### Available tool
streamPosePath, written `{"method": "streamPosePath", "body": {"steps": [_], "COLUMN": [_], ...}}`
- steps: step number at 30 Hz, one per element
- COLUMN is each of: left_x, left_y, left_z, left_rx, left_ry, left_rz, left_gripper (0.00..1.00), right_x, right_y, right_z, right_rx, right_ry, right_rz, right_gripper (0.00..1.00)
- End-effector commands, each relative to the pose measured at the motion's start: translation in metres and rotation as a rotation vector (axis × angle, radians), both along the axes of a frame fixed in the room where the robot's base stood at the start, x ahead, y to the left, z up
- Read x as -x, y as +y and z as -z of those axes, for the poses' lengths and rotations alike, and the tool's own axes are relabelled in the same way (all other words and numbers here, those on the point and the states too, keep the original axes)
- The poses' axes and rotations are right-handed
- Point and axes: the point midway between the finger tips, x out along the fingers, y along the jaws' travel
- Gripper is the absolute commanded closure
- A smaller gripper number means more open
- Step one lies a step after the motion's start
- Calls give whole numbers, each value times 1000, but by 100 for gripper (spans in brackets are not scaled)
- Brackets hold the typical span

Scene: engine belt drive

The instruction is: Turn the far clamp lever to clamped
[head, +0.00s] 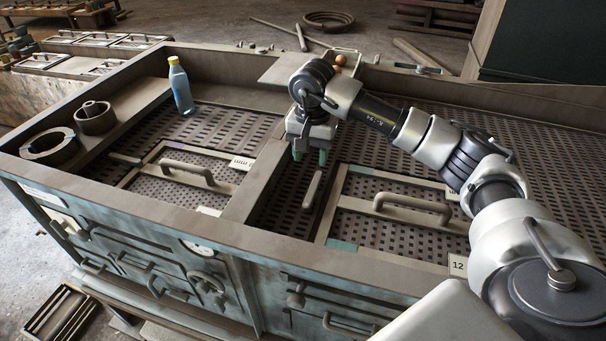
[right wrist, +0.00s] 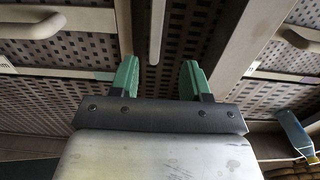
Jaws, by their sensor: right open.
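My right gripper (head: 310,156) points down over the middle of the bench, open with its green fingertips apart and nothing between them. A narrow pale lever-like bar (head: 313,188) lies below and in front of it, in the recess beside the centre divider. In the right wrist view this bar (right wrist: 157,30) runs from the top edge toward the gap between the fingers (right wrist: 160,80); I cannot tell how far beneath them it is. No label marks it as the far clamp lever, and its clamped state cannot be read. My left gripper is not in view.
Handled perforated panels flank the divider (head: 253,185), with raised handles (head: 187,170) and (head: 412,206). A blue bottle (head: 181,88) stands at the back left. Grey rings (head: 95,118) sit on the left ledge. An orange knob (head: 340,60) is behind my right wrist.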

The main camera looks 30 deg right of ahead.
Motion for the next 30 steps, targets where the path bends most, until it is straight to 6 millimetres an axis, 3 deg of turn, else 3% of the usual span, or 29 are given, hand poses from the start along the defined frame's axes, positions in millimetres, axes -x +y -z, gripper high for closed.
{"method": "streamPosePath", "body": {"steps": [3, 7, 11, 18, 27, 30], "left_x": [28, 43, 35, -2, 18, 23], "left_y": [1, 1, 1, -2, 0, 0], "left_z": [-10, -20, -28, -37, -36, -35], "left_rx": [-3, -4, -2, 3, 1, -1], "left_ry": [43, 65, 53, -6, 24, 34], "left_rz": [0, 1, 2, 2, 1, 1], "left_gripper": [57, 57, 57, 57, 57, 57], "right_x": [2, 2, 2, 1, 1, 1], "right_y": [0, 0, 0, -1, 0, 0], "right_z": [18, 44, 67, 92, 96, 96], "right_rx": [0, 1, 0, 0, 0, 0], "right_ry": [8, 7, 6, 3, 0, 0], "right_rz": [1, 2, 1, 1, 0, 1], "right_gripper": [53, 53, 53, 53, 53, 65]}}
